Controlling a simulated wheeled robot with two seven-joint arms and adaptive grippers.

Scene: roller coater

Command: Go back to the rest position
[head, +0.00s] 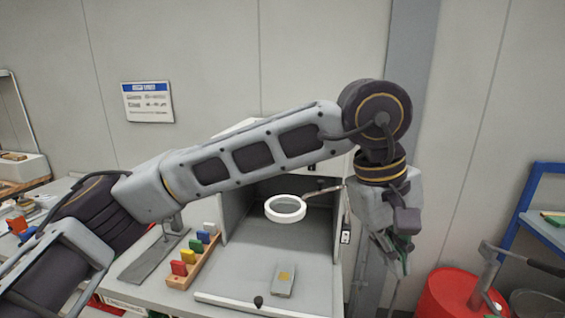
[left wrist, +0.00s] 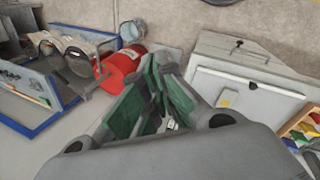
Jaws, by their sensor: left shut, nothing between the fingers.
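My left arm reaches across the head view from the left, in front of the work booth. My left gripper (head: 402,262) hangs pointing down at the right of the booth, above the floor side and clear of the table. In the left wrist view its green-padded fingers (left wrist: 156,68) are shut with nothing held. The red drum (left wrist: 122,63) shows beyond the fingers there. My right gripper is in neither view.
The open grey booth (head: 236,215) holds a white ring (head: 285,219). In front lie a small grey block (head: 284,283) and a wooden rack (head: 207,262) of coloured pieces. A red drum (head: 455,298) and blue-framed stand (head: 522,210) are at right.

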